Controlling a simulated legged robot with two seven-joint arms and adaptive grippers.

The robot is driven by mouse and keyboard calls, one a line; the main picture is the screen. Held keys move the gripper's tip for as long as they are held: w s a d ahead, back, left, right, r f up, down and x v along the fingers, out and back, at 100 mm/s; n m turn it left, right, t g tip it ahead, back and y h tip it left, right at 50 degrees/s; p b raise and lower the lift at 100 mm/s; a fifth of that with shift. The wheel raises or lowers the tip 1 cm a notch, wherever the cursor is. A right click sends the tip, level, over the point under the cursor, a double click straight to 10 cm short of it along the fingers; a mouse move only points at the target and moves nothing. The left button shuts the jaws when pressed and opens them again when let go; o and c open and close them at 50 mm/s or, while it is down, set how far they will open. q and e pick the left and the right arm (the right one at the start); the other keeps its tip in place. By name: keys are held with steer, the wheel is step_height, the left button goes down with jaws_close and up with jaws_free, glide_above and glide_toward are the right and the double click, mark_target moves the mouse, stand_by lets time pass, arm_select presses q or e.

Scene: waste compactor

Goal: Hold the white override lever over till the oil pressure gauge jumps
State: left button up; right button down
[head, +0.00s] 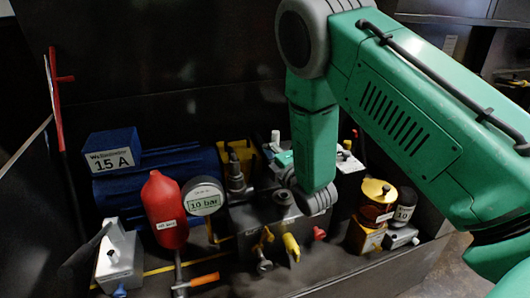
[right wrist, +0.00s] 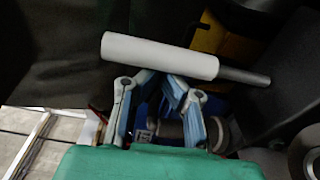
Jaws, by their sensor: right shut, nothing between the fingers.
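In the right wrist view the white override lever (right wrist: 160,55) is a thick white cylinder on a grey rod, slanting down to the right. My right gripper (right wrist: 157,83) is shut and empty, its fingertips close together just below the white grip. I cannot tell whether they touch it. In the head view my green arm hides most of that gripper and the lever cannot be made out clearly. The pressure gauge (head: 204,199) is a round dial labelled 10 bar, left of the arm. Its needle is too small to read. My left gripper is not in view.
A red bottle (head: 165,210) stands left of the gauge, before a blue motor (head: 155,180) with a 15 A box (head: 112,150). A grey valve block (head: 275,225) with coloured handles sits below my arm. A yellow-topped canister (head: 378,192) stands at the right. Dark walls enclose the bay.

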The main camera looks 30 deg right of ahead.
steer(key=shift+a, duration=0.15)
steer(key=d+m, duration=0.2)
steer(key=s+d+m+p, duration=0.1)
steer(key=d+m, duration=0.1)
steer(key=d, duration=0.1)
steer(key=shift+s, duration=0.1)
steer(key=shift+a, duration=0.1)
stand_by(0.4)
steer(key=shift+s+d+h, duration=0.1)
steer(key=shift+d+h, duration=0.15)
steer(key=shift+h, duration=0.05)
stand_by(3.8)
steer(key=shift+p, duration=0.3)
stand_by(1.4)
